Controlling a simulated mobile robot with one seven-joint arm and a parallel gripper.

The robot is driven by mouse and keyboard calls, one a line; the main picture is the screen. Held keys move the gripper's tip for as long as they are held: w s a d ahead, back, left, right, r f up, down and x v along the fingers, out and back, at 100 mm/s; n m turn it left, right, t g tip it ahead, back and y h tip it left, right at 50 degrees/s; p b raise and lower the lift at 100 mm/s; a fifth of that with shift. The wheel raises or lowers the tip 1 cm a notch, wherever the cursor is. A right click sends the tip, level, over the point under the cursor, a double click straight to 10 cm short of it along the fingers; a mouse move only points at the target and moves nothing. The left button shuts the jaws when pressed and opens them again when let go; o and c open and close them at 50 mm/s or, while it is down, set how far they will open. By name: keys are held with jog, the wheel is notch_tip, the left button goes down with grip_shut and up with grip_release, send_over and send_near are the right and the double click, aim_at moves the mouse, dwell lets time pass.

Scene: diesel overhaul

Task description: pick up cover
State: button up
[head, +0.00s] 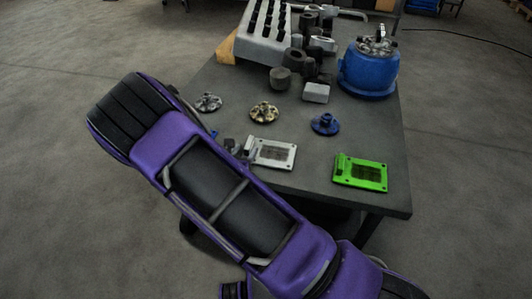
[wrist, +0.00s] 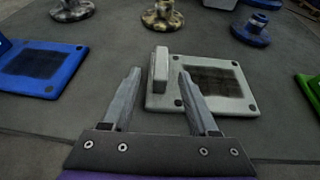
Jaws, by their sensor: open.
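A light grey cover, a flat plate with a dark mesh panel, corner holes and an upright block at its left end, lies on the table in the head view (head: 273,153) and the wrist view (wrist: 203,84). A green cover (head: 361,173) lies to its right, its edge also in the wrist view (wrist: 309,92). A blue cover (wrist: 42,69) lies to its left, mostly hidden by my arm in the head view. My gripper (wrist: 160,73) is open and empty. In the wrist view the grey cover's block appears between the fingertips; I cannot tell their exact height.
Behind the covers stand a silver flanged part (head: 208,103), a brass one (head: 264,112) and a blue one (head: 325,124). Farther back are a grey engine block (head: 262,45), dark cylinders and a large blue housing (head: 368,72). The table's front edge is close to the covers.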

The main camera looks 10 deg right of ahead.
aim_at(269, 150)
jog(key=x, duration=0.5)
jog(key=shift+r+b, duration=0.1)
jog(key=shift+b, duration=0.25)
grip_shut()
jog(key=shift+r, duration=0.1)
dwell(0.9)
